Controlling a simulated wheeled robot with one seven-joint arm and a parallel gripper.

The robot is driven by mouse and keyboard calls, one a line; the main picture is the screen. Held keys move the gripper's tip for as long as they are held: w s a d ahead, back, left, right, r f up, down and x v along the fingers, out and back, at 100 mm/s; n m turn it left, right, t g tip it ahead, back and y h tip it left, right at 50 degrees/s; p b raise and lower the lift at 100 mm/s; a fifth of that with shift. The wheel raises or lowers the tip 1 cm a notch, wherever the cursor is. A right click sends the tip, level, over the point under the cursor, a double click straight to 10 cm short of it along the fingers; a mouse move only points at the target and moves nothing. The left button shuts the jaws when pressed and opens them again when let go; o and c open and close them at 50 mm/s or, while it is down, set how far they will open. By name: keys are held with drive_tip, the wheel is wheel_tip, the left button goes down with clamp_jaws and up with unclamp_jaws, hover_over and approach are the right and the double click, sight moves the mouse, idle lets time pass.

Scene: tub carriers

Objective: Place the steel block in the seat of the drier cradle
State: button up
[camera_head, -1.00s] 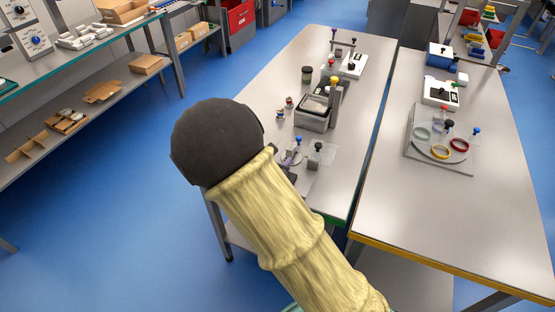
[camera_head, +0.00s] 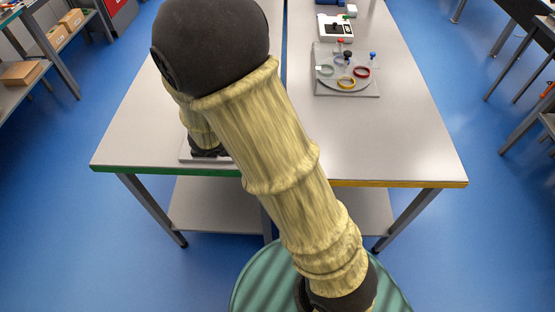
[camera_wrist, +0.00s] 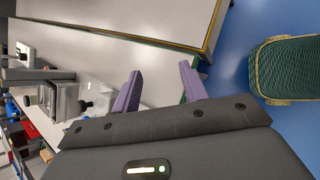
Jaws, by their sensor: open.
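My gripper (camera_wrist: 160,82) is open, its two purple fingers apart with nothing seen between them in the wrist view. It is over the front part of the left table (camera_head: 135,130); in the head view my arm hides it and most of that table top. In the wrist view, a grey metal tub (camera_wrist: 68,100) stands left of the fingers, with a clear plate (camera_wrist: 98,90) and a dark knob beside it. I cannot pick out the steel block or the drier cradle for certain in either view.
The right table (camera_head: 390,130) has a wide bare front part. Farther back on it are a square plate with coloured rings (camera_head: 345,88) and a white device with a black knob (camera_head: 335,28). A narrow gap separates the tables.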

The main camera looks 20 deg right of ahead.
drive_tip(key=s+d+r+m+y, duration=0.1)
drive_tip(key=s+r+m+y, duration=0.1)
drive_tip(key=s+m, duration=0.3)
drive_tip(key=s+d+r+m+g+y, duration=0.1)
drive_tip(key=s+m+y, duration=0.4)
drive_tip(key=m, duration=0.8)
drive_tip(key=shift+r+g, duration=0.3)
drive_tip(key=shift+r, duration=0.45)
